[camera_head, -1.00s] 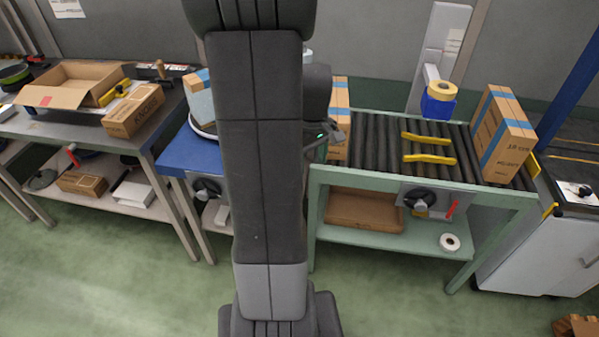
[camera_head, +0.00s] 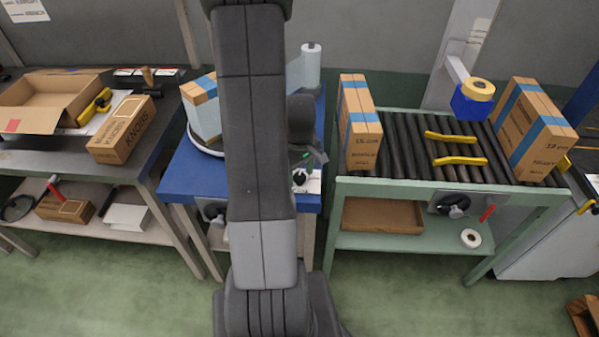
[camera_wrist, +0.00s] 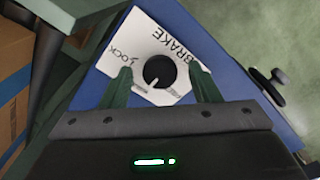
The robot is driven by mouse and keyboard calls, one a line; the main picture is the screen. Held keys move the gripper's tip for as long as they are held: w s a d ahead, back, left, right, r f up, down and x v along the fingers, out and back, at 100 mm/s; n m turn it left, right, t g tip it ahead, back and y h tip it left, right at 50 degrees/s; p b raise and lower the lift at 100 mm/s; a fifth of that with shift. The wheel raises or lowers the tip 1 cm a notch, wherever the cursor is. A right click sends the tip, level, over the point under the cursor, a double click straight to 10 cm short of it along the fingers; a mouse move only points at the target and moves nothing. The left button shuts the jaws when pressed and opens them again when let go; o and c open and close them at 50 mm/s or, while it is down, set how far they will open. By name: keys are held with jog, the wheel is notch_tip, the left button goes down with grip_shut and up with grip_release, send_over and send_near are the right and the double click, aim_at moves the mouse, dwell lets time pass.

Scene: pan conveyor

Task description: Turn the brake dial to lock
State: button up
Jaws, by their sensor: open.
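The brake dial (camera_wrist: 158,71) is a round black knob with a white pointer mark, on a white plate (camera_wrist: 181,32) lettered BRAKE and LOCK. The mark points toward the bottom of the wrist picture, away from LOCK at the left. Lettering near the lower edge is too small to read. My gripper (camera_wrist: 159,66) is open, with one green finger on each side of the dial in the picture; I cannot tell whether they touch it. In the head view, the dial (camera_head: 300,177) and plate (camera_head: 314,186) sit at the right edge of the blue table, just below my gripper.
The blue table (camera_head: 187,180) also bears a blue-taped box (camera_head: 205,108) and a white roll (camera_head: 311,65). To the right stands a green roller conveyor (camera_head: 350,187) with two taped cartons. A narrow gap separates table and conveyor.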

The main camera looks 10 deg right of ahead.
jog(key=c, duration=1)
jog(key=m+b, duration=0.1)
jog(key=m, duration=0.4)
jog(key=shift+m+b, duration=0.3)
jog(key=shift+m, duration=0.1)
jog(key=m+b, duration=0.1)
jog(key=m, duration=0.4)
jog(key=shift+m, duration=0.7)
jog(key=o, duration=1)
